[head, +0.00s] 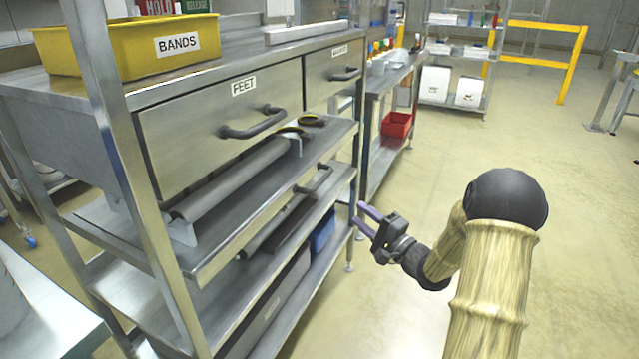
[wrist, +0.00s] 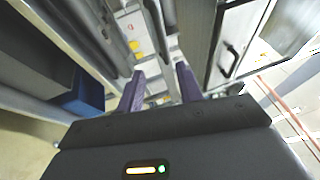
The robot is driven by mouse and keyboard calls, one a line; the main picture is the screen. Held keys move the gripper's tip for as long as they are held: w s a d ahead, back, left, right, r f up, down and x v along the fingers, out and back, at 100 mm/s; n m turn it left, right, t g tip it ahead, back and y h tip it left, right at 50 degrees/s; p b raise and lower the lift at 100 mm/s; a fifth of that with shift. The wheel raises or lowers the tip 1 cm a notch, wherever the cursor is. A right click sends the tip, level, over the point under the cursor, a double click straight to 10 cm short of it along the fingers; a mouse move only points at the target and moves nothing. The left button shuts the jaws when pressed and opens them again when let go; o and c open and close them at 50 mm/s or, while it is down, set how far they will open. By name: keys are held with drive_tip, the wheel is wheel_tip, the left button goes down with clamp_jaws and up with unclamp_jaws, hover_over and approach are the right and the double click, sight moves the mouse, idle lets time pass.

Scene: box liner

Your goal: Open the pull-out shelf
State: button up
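The pull-out shelf (head: 262,221) is a steel shelf below the PEET drawer in the head view, with a grey roll lying on it. Its dark bar handle (head: 316,181) is on the front edge. The shelf appears pushed in, roughly in line with the bench frame. My gripper (head: 362,218) is to the right of the handle and lower in the picture, apart from it. Its two purple fingers are spread with nothing between them; they also show in the wrist view (wrist: 160,90). I cannot surely identify the shelf handle in the wrist view.
The PEET drawer (head: 218,130) is shut above the shelf, with a handle of its own. A yellow BANDS bin (head: 130,46) stands on the bench top. A blue bin (head: 322,232) sits on the lower shelf. A red bin (head: 397,124) is farther back. The floor (head: 570,200) at right is clear.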

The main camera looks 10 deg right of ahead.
sight(322, 178)
drive_tip(key=b+x, duration=0.1)
drive_tip(key=x, duration=0.4)
drive_tip(key=b+x, duration=0.1)
drive_tip(key=x, duration=0.5)
drive_tip(key=b+x, duration=0.1)
drive_tip(key=x, duration=0.4)
drive_tip(key=shift+w+d+r+b, duration=0.2)
drive_tip(key=shift+w+d+b, duration=0.1)
drive_tip(key=shift+w+b, duration=0.1)
drive_tip(key=shift+s, duration=0.1)
clamp_jaws()
